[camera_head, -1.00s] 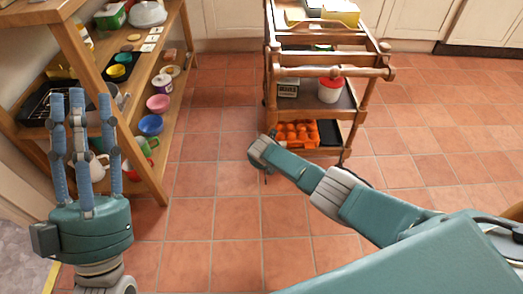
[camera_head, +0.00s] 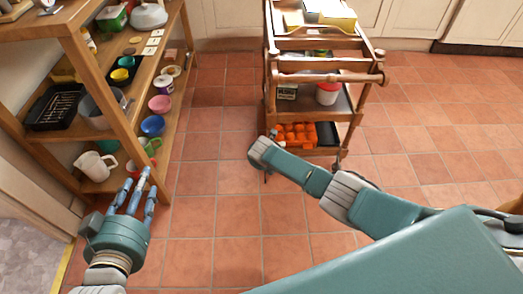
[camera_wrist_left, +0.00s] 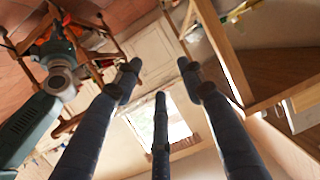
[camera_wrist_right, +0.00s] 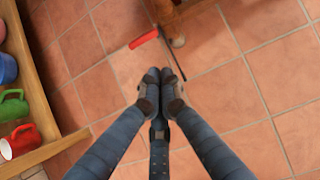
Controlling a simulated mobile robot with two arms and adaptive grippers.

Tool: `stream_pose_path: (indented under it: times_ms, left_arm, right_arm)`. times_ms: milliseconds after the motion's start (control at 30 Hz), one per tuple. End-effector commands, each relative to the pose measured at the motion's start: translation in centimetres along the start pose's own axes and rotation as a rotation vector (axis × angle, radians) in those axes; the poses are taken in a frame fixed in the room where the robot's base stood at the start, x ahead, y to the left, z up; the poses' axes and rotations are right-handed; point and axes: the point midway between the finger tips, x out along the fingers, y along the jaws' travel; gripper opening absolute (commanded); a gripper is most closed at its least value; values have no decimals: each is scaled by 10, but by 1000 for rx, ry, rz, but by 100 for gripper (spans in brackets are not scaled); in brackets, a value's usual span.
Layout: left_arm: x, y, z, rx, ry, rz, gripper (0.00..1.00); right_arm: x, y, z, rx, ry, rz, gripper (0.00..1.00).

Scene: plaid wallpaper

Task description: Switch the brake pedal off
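The brake pedal is a small red bar (camera_wrist_right: 143,40) in the right wrist view, low by the foot of the wooden trolley, just above the floor tiles. A thin dark rod lies right of it. My right gripper (camera_wrist_right: 160,76) has its fingertips together, with nothing seen between them; it is short of the red bar and apart from it. In the head view my forearm hides the right fingers, and I cannot make out the pedal there. My left gripper (camera_head: 141,178) has spread, empty fingers beside the shelf; they also show apart in the left wrist view (camera_wrist_left: 160,80).
The wooden trolley (camera_head: 357,103) holds an orange egg tray (camera_head: 297,134) and a white tub with a red lid (camera_head: 327,94). A wooden shelf (camera_head: 165,190) with bowls, cups and a black rack stands at the left. The tiled floor right of the trolley is clear.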

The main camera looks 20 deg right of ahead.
Motion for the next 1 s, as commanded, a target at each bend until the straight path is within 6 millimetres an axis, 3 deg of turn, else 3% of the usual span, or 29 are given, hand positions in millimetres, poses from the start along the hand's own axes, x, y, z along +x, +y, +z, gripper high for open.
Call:
stream_pose_path:
  times_ms: [267, 600, 800, 1000]
  left_arm:
    - [-21, -8, 64, -1, -284, -17, 40]
    - [-69, -16, 132, -7, -615, -36, 40]
    - [-100, -20, 160, -12, -768, -45, 40]
    - [-117, -21, 173, -15, -848, -49, 40]
  right_arm:
    - [-17, 0, 7, 0, 0, 0, 0]
    - [-36, 0, 14, 0, 0, 0, 0]
    - [-45, 0, 17, 0, 1, 0, 0]
    - [-48, 0, 18, 0, 1, 0, 0]
